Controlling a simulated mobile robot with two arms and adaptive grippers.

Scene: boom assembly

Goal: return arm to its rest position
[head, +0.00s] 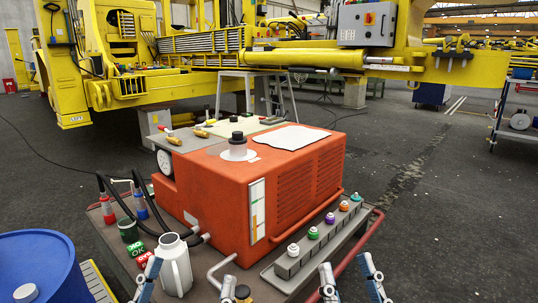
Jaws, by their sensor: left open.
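My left gripper (189,278) is at the bottom edge, left of centre. Its two blue-grey fingers are wide apart, so it is open. A white jug (174,266) shows between these fingers in the picture; I cannot tell how near they are to it. My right gripper (347,272) is at the bottom edge, right of centre. Its fingers are apart with nothing seen between them. Only the finger ends show; both arms are mostly out of the picture.
An orange machine (220,190) stands on a cart ahead. A grey rail with coloured caps (310,250) lies along its near right side. A blue drum (42,270) is at lower left. A yellow boom machine (290,57) stands behind. Dark floor (450,200) is clear at right.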

